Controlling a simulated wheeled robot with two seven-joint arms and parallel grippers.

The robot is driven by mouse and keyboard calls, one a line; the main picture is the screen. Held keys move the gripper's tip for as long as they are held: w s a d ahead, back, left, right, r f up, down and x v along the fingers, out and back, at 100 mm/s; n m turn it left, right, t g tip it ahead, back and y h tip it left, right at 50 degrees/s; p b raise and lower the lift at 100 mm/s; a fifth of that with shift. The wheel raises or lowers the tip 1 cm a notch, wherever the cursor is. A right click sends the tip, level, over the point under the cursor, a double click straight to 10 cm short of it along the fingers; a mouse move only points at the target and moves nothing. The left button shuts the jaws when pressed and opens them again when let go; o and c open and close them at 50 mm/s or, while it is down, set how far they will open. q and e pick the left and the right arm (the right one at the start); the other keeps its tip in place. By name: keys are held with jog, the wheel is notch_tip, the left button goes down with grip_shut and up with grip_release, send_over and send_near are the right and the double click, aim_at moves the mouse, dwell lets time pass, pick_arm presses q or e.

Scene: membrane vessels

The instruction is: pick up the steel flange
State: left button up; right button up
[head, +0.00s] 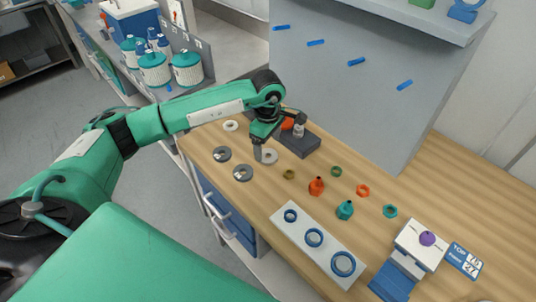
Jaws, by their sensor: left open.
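Several flat rings lie on the left part of the wooden table: a light grey ring (270,157), two dark grey rings (222,154) (243,173) and a whitish ring (231,126). I cannot tell for sure which is the steel flange; the light grey one looks most like bare metal. My left gripper (278,143) is open and points down, one finger beside the light grey ring and covering part of its left edge. I cannot tell whether they touch. I see nothing held. My right gripper is out of view.
A dark block (302,146) with an orange part (287,124) stands just behind the gripper. Small coloured fittings (316,186) and nuts (362,190) lie to the right. A white board with blue rings (330,263) is in front. A grey panel (365,110) rises behind.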

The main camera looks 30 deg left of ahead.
aim_at(268, 150)
pick_arm(q)
jog(key=shift+f+p, duration=0.4)
jog(key=shift+f, duration=1.5)
jog(key=shift+w, duration=0.1)
jog(key=c, duration=1.2)
jog(key=shift+r, duration=0.15)
jog(key=shift+c, duration=0.2)
